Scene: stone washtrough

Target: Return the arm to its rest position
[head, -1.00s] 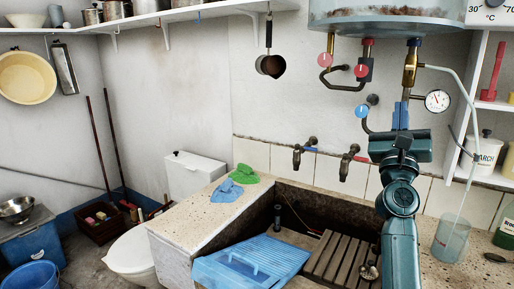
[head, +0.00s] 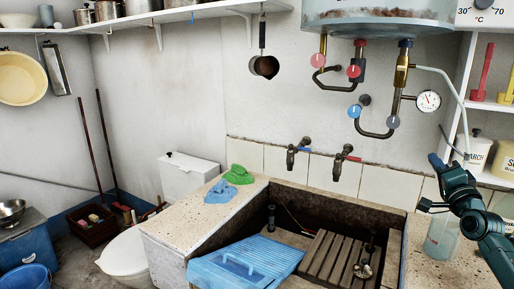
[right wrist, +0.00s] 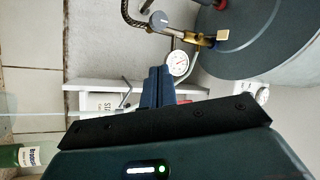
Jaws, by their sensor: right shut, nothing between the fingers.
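My right arm comes in at the right edge of the head view. Its gripper (head: 434,160) is shut and empty, in front of the shelf unit and above the clear plastic jug (head: 441,240). In the right wrist view the blue fingers (right wrist: 158,86) are together, with nothing between them. My left gripper is not in view.
The water tank (head: 378,18) with valves and a pressure gauge (head: 428,100) hangs above. The stone trough (head: 404,250) holds a blue washboard (head: 246,262) and a wooden slatted rack (head: 335,258). Blue (head: 220,191) and green cloths (head: 240,174) lie on its left ledge.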

